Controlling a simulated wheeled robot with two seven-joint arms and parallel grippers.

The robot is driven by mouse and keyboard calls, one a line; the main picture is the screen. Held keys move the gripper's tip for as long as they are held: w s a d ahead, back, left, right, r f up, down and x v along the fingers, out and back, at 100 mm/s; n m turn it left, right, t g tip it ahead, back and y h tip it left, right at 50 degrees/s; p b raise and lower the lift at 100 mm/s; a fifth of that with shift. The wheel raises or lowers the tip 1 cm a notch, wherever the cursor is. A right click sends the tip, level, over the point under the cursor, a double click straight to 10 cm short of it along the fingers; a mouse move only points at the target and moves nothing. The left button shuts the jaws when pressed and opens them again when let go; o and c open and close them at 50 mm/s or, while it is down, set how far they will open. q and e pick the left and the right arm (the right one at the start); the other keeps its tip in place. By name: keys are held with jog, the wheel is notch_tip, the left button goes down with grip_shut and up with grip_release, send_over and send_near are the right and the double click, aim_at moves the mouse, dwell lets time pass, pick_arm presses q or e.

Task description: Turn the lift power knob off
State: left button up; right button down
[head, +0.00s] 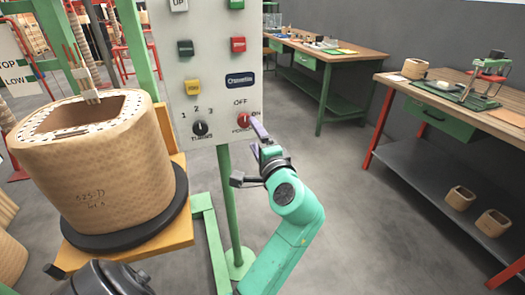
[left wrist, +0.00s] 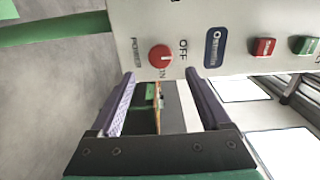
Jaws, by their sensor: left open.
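My left gripper (head: 248,150) is open and empty in front of the knob. Its two purple fingers (left wrist: 159,76) lie to either side of the knob's line in the wrist view, apart from it. My right gripper is not in view.
A black timing knob (head: 200,128) and several coloured buttons share the panel. A large tan coil (head: 95,170) stands on a black disc (head: 140,230) at left. Workbenches (head: 345,52) stand at the back and right (head: 440,95). Open floor (head: 345,190) lies right of my arm.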

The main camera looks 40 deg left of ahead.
pick_arm(q)
jog(key=v, duration=0.7)
